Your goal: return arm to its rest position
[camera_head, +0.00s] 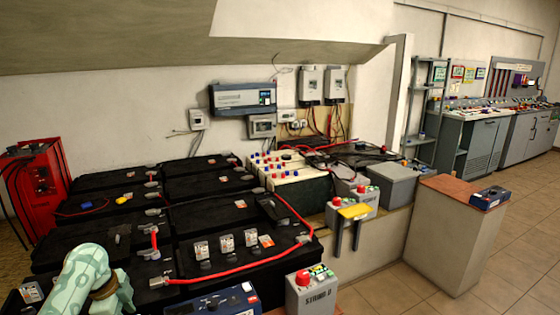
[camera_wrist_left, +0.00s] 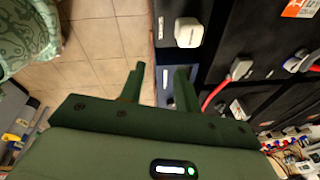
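My left arm (camera_head: 92,278), pale green, shows at the lower left of the head view, in front of the black batteries. Its fingers cannot be made out there. In the left wrist view my left gripper (camera_wrist_left: 160,70) has its two dark green fingers apart with nothing between them. Floor tiles and the side of a dark battery show beyond the fingers. My right arm and right gripper are in neither view.
Large black batteries (camera_head: 205,188) with red cables fill the left and middle. A blue-grey device (camera_head: 222,302) and a grey box with a red knob (camera_head: 312,290) stand near the front. A red unit (camera_head: 35,185) stands far left. Tiled floor (camera_head: 510,265) is clear at right.

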